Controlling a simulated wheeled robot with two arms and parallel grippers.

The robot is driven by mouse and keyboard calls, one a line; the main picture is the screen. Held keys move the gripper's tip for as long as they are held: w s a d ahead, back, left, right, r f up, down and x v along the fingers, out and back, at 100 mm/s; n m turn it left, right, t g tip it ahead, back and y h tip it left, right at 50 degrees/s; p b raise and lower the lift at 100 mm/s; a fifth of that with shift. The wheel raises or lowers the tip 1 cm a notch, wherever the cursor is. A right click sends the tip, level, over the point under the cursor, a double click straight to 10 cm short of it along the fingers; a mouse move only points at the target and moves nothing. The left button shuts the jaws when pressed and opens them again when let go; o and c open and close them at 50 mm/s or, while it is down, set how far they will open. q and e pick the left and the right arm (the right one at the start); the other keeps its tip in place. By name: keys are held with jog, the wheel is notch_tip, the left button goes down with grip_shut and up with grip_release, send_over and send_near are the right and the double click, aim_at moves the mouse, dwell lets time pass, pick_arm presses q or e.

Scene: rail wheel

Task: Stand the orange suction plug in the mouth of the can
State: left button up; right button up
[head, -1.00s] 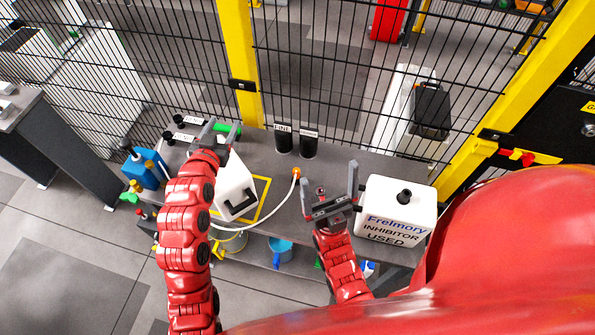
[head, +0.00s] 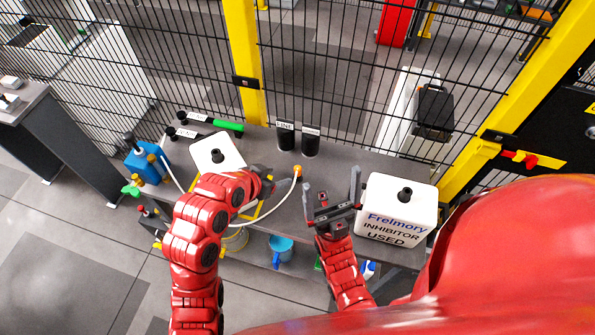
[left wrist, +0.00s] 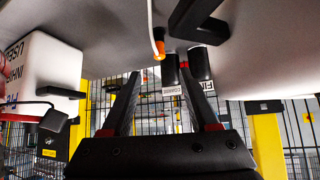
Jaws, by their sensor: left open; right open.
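The orange suction plug (head: 297,171) is on the end of a white hose, above the grey table near its middle. It also shows in the left wrist view (left wrist: 159,55), between the finger lines and beyond the tips. A white can (head: 217,150) with a black mouth or cap stands at the table's left, partly hidden by my left arm. Another white can (head: 396,212), lettered "INHIBITOR USED", stands at the right. My left gripper (head: 287,183) is open just left of the plug, apparently apart from it. My right gripper (head: 332,184) is open and empty, left of the lettered can.
Two black cylinders (head: 298,140) stand behind the plug. A blue container (head: 147,165) is at the left end and a green-handled tool (head: 228,125) lies at the back. A wire fence (head: 330,80) runs behind the table. A blue jug (head: 281,248) is on the lower shelf.

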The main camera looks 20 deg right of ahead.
aim_at(295, 176)
pick_arm(q)
jog(key=b+x, duration=0.2)
jog(key=x, duration=0.8)
jog(key=shift+w+d+f, duration=0.2)
jog(key=shift+d, duration=0.1)
jog(key=shift+w+d+f, duration=0.25)
jog(key=shift+d+f, duration=0.05)
jog(key=shift+d, duration=0.05)
jog(key=shift+x, duration=2.3)
jog(key=shift+d+r, duration=0.2)
jog(key=shift+r, duration=0.05)
jog(key=shift+c, duration=0.2)
grip_shut()
